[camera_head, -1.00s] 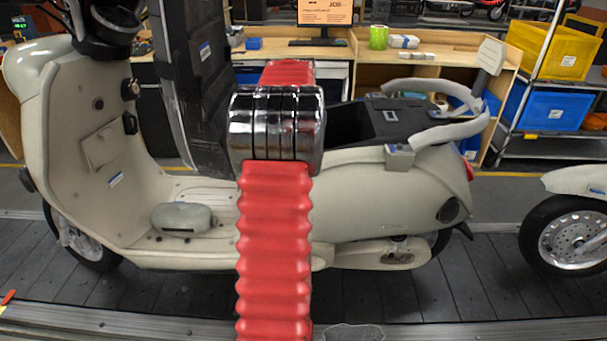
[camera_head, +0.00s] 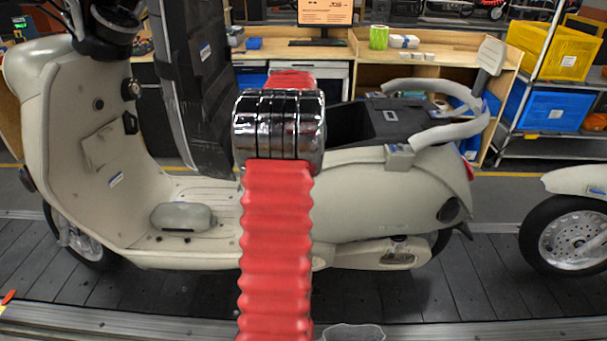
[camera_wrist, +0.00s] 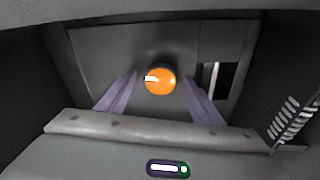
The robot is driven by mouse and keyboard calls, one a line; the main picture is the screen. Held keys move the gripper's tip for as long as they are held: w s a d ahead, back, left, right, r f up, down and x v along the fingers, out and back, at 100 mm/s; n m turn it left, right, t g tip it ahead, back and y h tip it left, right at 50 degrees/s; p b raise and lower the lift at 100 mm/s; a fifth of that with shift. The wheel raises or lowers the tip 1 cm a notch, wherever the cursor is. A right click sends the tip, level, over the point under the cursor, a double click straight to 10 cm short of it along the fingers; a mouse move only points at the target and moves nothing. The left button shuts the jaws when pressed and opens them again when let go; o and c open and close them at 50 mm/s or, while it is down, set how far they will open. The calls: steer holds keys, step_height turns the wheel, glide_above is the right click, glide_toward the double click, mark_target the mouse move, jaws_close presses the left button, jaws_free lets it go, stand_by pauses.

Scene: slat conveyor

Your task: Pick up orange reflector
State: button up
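The round orange reflector (camera_wrist: 160,81) shows in the wrist view, against a dark grey panel or floor of a dark enclosure. My gripper (camera_wrist: 160,77) has two purple fingers, spread apart. One finger is to the left of the reflector and one to its right in the picture. Clear gaps show on both sides, and nothing is held. I cannot tell how far the fingertips are from the reflector in depth. In the head view my red arm covers the middle, and neither the gripper nor the reflector can be made out.
A cream scooter (camera_head: 380,200) stands on the dark slat conveyor (camera_head: 470,290); a second scooter (camera_head: 575,225) is at the right edge. Behind are a wooden bench (camera_head: 440,55), a green cup (camera_head: 379,37), a yellow bin (camera_head: 555,50) and a blue bin (camera_head: 545,105) on a rack.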

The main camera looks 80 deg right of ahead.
steer(key=c, duration=1)
step_height(320, 180, up, 18)
stand_by(0.4)
stand_by(0.5)
